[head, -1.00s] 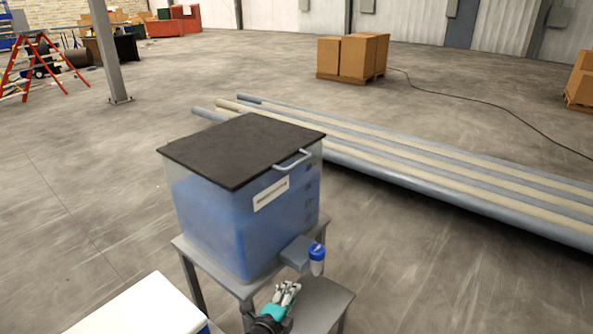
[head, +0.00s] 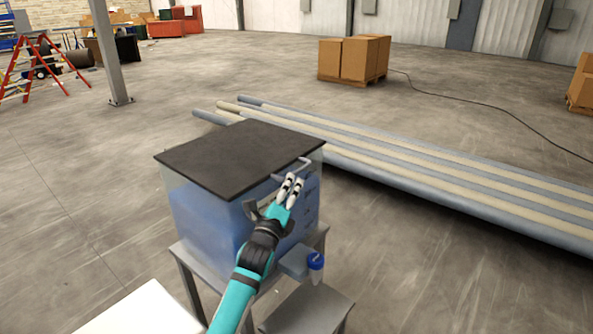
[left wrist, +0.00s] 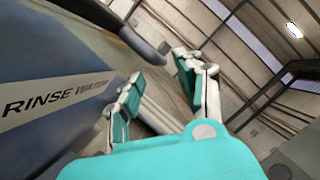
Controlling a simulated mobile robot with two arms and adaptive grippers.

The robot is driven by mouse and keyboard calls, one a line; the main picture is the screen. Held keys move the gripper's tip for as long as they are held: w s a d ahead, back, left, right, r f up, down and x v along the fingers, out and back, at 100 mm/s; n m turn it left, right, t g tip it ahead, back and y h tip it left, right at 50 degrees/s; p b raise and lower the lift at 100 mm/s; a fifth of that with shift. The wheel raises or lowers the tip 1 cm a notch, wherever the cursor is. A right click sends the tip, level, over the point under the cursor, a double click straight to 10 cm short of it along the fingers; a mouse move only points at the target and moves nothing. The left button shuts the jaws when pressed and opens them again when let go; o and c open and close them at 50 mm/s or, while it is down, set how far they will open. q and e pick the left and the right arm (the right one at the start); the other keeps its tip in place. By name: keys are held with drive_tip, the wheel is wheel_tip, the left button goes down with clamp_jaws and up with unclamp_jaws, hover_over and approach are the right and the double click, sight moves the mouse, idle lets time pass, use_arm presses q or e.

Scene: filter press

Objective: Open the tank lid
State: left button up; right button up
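The tank (head: 195,215) is a clear box with blue contents, standing on a grey stand. Its flat black lid (head: 235,158) lies shut on top. A pale bar handle (head: 304,163) sticks out from the lid's front right edge. My left gripper (head: 293,182) is just below and in front of this handle, fingers pointing up at it. In the left wrist view the two fingers (left wrist: 160,95) are apart with nothing between them. A grey bar, seemingly the handle (left wrist: 148,46), shows beyond them. The tank's label (left wrist: 50,97) reads "RINSE WATER". My right gripper is not in view.
A lower grey step (head: 310,308) and a white surface (head: 140,312) are in front. Long pipes (head: 430,165) lie behind the tank. Open floor is at left.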

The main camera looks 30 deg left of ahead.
sight(297, 170)
use_arm(q)
drive_tip(key=x, duration=0.6)
drive_tip(key=shift+w+a, duration=0.1)
drive_tip(key=shift+w, duration=0.15)
clamp_jaws()
